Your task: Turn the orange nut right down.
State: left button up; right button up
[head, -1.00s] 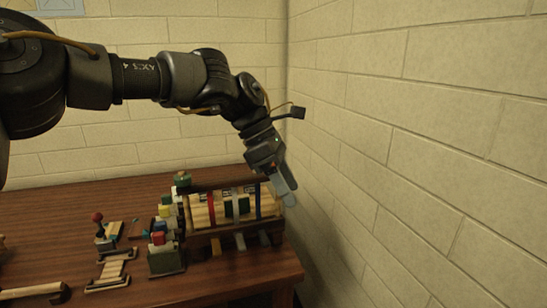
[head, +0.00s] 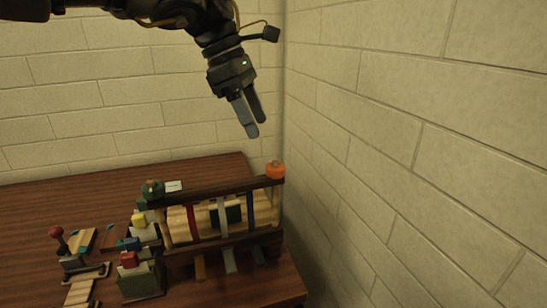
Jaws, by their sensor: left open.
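The orange nut (head: 275,171) sits on top of the right end of the dark upper bar (head: 213,190) of a wooden press-like frame, with a light post tip showing above it. A green nut (head: 152,190) sits at the bar's left end. My left gripper (head: 252,122) is open and empty, pointing down, above and a little left of the orange nut and apart from it. Whether there is a gap under the orange nut is too small to tell. My right gripper is not in view.
Under the bar lies a light bundle with red, white and blue bands (head: 250,209). Colored blocks in a green holder (head: 142,283) stand at the left, beside a red-knobbed tool (head: 57,233). A brick wall (head: 400,170) rises close on the right.

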aim_at(273, 162)
pick_arm(q)
jog(key=x, duration=0.8)
jog(key=shift+f, duration=0.35)
jog(key=shift+d+f, duration=0.25)
jog(key=shift+f, duration=0.25)
jog(key=c, duration=1)
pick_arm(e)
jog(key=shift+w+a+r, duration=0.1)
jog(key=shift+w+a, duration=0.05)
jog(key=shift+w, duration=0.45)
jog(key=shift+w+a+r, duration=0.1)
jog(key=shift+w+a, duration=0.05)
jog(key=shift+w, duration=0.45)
pick_arm(q)
jog(key=shift+n, duration=0.3)
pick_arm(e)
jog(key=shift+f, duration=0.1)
